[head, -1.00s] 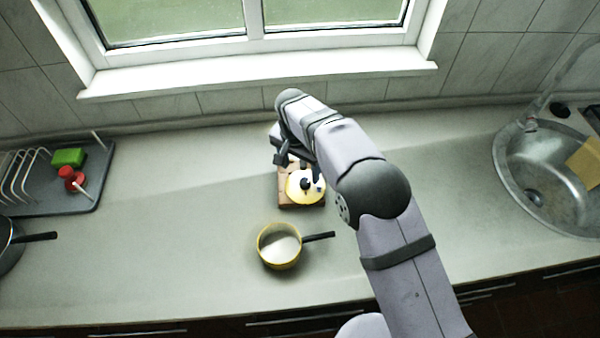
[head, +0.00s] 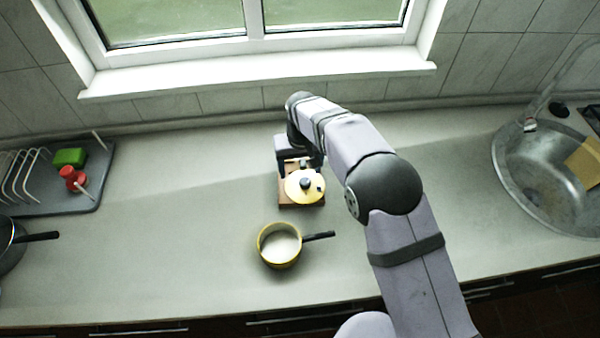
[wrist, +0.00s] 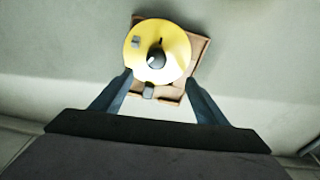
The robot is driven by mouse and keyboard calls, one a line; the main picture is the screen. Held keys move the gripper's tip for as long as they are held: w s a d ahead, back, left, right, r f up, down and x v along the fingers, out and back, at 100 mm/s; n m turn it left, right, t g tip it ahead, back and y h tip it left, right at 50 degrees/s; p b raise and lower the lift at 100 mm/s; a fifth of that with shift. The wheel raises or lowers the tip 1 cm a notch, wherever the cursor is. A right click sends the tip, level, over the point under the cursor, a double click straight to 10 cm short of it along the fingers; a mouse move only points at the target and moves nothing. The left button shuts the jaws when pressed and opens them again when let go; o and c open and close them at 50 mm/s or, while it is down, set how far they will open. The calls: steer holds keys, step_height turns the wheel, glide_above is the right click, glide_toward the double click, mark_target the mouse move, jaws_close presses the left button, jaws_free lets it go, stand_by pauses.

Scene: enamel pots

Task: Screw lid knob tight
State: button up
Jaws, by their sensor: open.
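A round yellow lid (head: 298,192) lies on a square wooden board (head: 286,203) in the middle of the counter. A dark knob (head: 305,183) stands at the lid's centre. In the wrist view the lid (wrist: 176,72) and its knob (wrist: 156,60) lie ahead of the fingers. My gripper (wrist: 158,78) is open and empty, its two fingers apart on either side of the lid's near edge. In the head view my gripper (head: 300,164) is at the lid's far side, partly hidden by my wrist. I cannot tell whether the knob sits fully down.
A yellow saucepan (head: 262,245) with a dark handle stands nearer the front edge. A drying rack (head: 60,200) with a green sponge (head: 68,157) and a red item (head: 69,174) is at left. A dark pan (head: 8,250) sits at far left, a sink (head: 530,190) at right.

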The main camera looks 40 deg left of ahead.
steer(key=n, duration=0.4)
steer(key=shift+g, duration=0.3)
steer(key=n, duration=0.4)
steer(key=shift+f, duration=0.2)
steer(key=shift+f+b, duration=0.45)
steer(key=shift+f, duration=0.1)
steer(key=shift+d, duration=0.1)
jaws_close()
